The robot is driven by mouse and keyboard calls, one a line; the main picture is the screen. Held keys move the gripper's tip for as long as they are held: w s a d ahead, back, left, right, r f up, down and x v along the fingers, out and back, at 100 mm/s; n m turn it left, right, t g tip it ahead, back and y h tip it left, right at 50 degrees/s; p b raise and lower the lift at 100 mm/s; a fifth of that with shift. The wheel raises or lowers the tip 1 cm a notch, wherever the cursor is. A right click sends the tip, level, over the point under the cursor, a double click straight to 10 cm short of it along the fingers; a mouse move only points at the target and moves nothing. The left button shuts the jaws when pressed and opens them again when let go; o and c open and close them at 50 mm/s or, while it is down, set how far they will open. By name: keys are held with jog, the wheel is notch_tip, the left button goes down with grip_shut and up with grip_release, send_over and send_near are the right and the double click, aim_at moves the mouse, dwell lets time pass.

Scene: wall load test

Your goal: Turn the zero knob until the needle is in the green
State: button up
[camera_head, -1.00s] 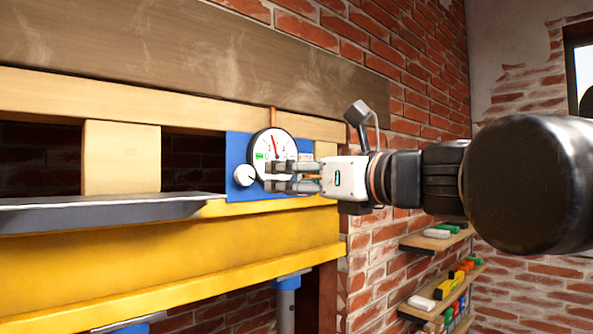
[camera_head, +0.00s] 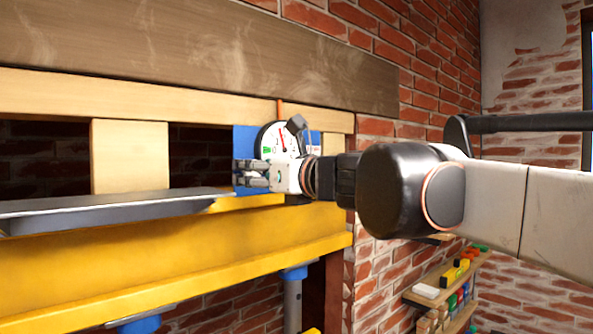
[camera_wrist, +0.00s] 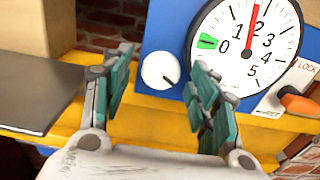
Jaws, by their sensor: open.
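The round white gauge (camera_wrist: 247,40) is on a blue panel (camera_wrist: 160,32). Its red needle points near 2, away from the green mark (camera_wrist: 207,42) beside 0. The white zero knob (camera_wrist: 160,70) has a dark pointer line towards its lower right. My gripper (camera_wrist: 155,85) is open, with its teal-padded fingers on either side of the knob in the wrist view; I cannot tell whether they touch it. In the head view, my gripper (camera_head: 243,173) covers the knob and hides part of the gauge (camera_head: 270,141).
An orange lever (camera_wrist: 298,102) beside a LOCK label is right of the gauge. A yellow beam (camera_head: 120,250) runs below the panel, with a grey metal ledge (camera_head: 110,212) at left. Shelves of small items (camera_head: 440,290) hang on the brick wall at lower right.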

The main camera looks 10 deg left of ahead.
jog(key=c, duration=1.1)
jog(key=shift+o, duration=0.2)
jog(key=shift+w+d+n+b, duration=0.1)
jog(key=shift+n+b, duration=1)
jog(key=shift+n, duration=6.4)
